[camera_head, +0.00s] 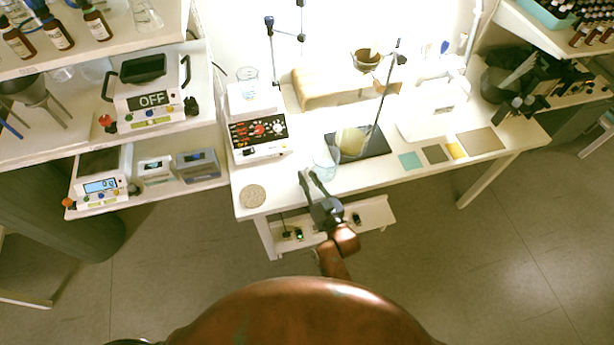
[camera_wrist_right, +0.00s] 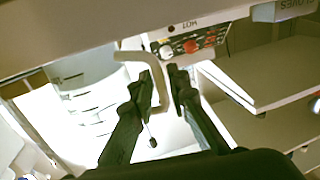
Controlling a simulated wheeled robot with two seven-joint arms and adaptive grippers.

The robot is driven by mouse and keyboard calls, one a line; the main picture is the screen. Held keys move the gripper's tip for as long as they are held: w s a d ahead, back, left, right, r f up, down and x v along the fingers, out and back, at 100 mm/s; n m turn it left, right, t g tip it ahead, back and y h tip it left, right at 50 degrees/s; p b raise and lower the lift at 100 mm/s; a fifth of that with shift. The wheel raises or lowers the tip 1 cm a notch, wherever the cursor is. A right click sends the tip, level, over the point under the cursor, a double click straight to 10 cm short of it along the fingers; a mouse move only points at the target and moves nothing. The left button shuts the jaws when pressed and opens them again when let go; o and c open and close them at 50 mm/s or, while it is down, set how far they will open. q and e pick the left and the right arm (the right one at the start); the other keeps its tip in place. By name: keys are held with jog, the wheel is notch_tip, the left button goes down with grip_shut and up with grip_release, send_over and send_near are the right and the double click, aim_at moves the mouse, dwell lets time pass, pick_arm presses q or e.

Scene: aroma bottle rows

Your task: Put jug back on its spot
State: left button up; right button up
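The clear jug (camera_head: 325,165) stands near the front edge of the white table, left of a dark mat. In the right wrist view the jug (camera_wrist_right: 85,95) shows dark measuring marks, and its beige handle (camera_wrist_right: 130,58) curves toward the fingers. My right gripper (camera_head: 309,178) is at the jug's left front side. In the wrist view the right gripper (camera_wrist_right: 162,80) has its fingers apart with the handle between them; a gap shows beside the right finger. A round speckled coaster (camera_head: 252,195) lies bare at the table's front left corner. My left gripper is out of view.
A hotplate (camera_head: 258,135) with a beaker on top stands behind the coaster. A yellowish vessel (camera_head: 351,141) is on the dark mat (camera_head: 376,146), beside a thin stand rod. Coloured squares (camera_head: 411,161) lie to the right. Table between coaster and jug is clear.

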jog(key=shift+o, duration=0.9)
